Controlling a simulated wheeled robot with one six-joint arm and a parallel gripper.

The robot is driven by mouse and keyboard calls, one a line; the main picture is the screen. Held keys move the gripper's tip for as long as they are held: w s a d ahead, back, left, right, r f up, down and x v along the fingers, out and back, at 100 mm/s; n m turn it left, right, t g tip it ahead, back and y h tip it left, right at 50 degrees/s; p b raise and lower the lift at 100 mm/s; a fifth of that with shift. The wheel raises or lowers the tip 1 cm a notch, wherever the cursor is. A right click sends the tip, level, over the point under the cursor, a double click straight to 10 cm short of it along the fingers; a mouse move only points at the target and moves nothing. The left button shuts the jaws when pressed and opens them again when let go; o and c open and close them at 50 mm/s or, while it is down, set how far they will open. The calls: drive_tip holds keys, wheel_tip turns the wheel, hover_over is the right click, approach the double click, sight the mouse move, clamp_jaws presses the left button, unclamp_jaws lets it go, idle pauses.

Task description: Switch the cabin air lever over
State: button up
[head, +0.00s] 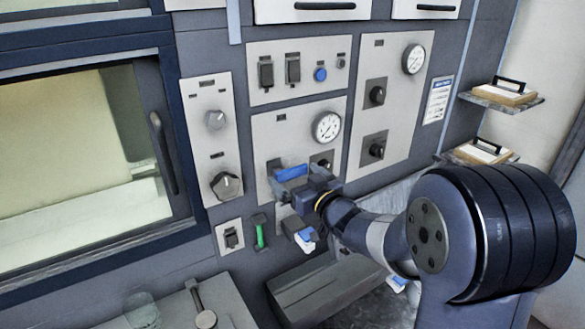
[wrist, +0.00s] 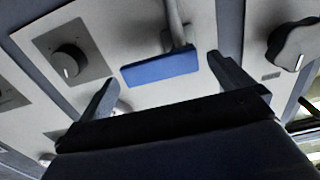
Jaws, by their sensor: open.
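A lever with a wide blue handle (head: 291,173) sticks out from the middle pale panel, below a round gauge. Its label is too small to read. My gripper (head: 300,184) is in front of this panel, close to the blue handle. In the wrist view the blue handle (wrist: 160,68) and its grey shaft lie ahead of my open gripper (wrist: 163,77), roughly centred between the two fingers. The jaws are empty, and I see no finger touching the handle. In the head view my gripper hides part of the panel below the lever.
A dark knob (head: 322,163) sits right of the lever. A green handle (head: 259,234) hangs lower left. A blue-and-white item (head: 306,238) is below my gripper. A knob panel (head: 209,150) and a window door (head: 90,150) are left; shelves (head: 500,97) are right.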

drive_tip(key=shift+x, duration=1.45)
drive_tip(key=c, duration=1.3)
